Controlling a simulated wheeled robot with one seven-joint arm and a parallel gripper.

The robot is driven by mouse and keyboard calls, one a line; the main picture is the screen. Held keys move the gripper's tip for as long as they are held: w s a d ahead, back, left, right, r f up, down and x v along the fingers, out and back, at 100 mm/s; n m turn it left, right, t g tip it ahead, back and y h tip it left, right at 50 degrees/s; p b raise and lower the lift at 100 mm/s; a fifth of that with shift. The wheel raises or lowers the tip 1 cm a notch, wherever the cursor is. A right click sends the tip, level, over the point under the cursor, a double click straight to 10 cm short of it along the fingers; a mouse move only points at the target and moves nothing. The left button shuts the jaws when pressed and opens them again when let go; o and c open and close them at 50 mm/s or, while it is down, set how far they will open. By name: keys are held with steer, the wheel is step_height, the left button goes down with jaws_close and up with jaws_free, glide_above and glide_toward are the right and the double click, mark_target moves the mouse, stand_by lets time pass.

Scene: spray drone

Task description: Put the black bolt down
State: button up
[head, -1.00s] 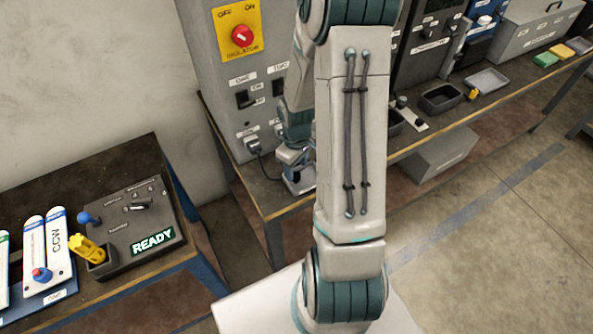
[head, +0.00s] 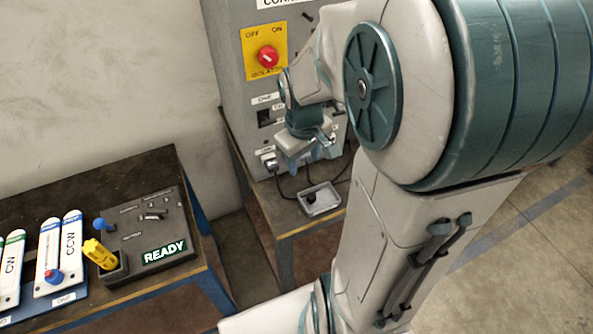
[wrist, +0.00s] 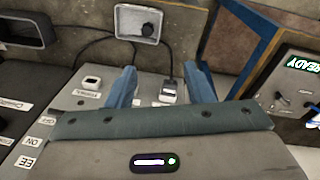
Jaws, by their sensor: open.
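A small black piece that looks like the black bolt (head: 311,197) lies in a small light-grey tray (head: 334,207) on the bench below the grey cabinet. In the wrist view the bolt (wrist: 148,29) shows as a dark lump inside the tray (wrist: 121,22), at the top of the picture. My gripper (head: 312,153) is above the tray, in front of the cabinet's lower face, apart from both tray and bolt. In the wrist view my gripper (wrist: 161,86) has its two blue fingers spread, with nothing held between them.
The grey cabinet (head: 233,60) has a red isolator knob (head: 268,57) and switches. A plug (wrist: 168,90) with a black cable sits in its face, seen between my fingers. At left, a second bench holds a READY panel (head: 165,251) and a yellow-handled tool (head: 98,253).

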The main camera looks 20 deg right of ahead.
steer(key=s+a+r+m+t, duration=0.2)
steer(key=s+a+r+m, duration=0.1)
steer(key=s+a+r, duration=0.3)
steer(key=s+r, duration=0.2)
steer(key=s, duration=0.1)
steer(key=shift+s+y, duration=0.2)
steer(key=shift+y, duration=0.2)
steer(key=shift+c, duration=1.2)
